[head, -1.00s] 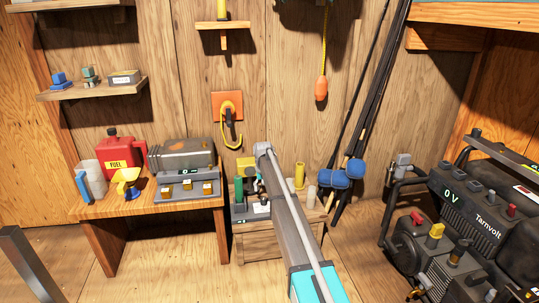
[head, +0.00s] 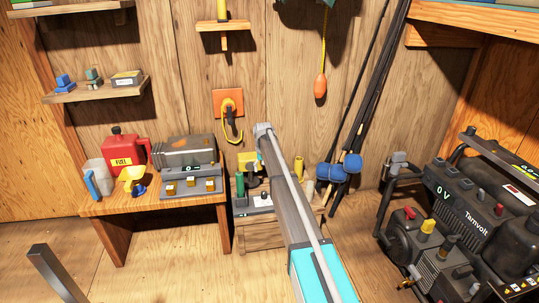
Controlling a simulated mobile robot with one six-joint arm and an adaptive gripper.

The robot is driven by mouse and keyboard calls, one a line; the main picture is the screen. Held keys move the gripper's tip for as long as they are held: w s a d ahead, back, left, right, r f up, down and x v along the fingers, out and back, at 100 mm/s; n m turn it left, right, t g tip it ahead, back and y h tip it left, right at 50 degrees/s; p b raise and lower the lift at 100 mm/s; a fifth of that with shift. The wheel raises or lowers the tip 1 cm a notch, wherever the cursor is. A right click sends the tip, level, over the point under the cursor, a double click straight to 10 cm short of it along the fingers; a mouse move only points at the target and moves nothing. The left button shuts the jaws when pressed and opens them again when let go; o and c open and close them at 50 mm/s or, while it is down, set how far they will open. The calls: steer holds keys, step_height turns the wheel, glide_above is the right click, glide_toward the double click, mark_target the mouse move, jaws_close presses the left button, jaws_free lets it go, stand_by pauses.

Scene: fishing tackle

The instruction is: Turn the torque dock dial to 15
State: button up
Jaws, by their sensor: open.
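A small grey dock (head: 263,201) stands on a low wooden crate in the middle, with a green upright handle (head: 240,184) at its left and a small lit display on its front. It may be the torque dock; its dial and the reading are too small or covered to make out. My arm crosses in front of its right side. My gripper (head: 256,180) shows only as small dark parts behind the arm, close above the dock; its jaws look empty, and contact with the dock cannot be told.
A table at the left holds a red fuel can (head: 122,153), a jug (head: 97,179) and a grey unit (head: 188,183) with brass-coloured knobs and a lit 0. Blue-ended rods (head: 340,174) lean right of the crate. Floor in front is partly clear.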

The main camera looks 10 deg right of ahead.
steer(key=s+r+p, duration=1.3)
steer(key=s+r, duration=0.1)
stand_by(0.5)
steer(key=shift+f, duration=0.1)
steer(key=s+n, duration=0.1)
steer(key=s, duration=3)
step_height(320, 180, up, 32)
steer(key=p, duration=3.1)
steer(key=shift+f+p, duration=0.2)
steer(key=shift+p, duration=0.2)
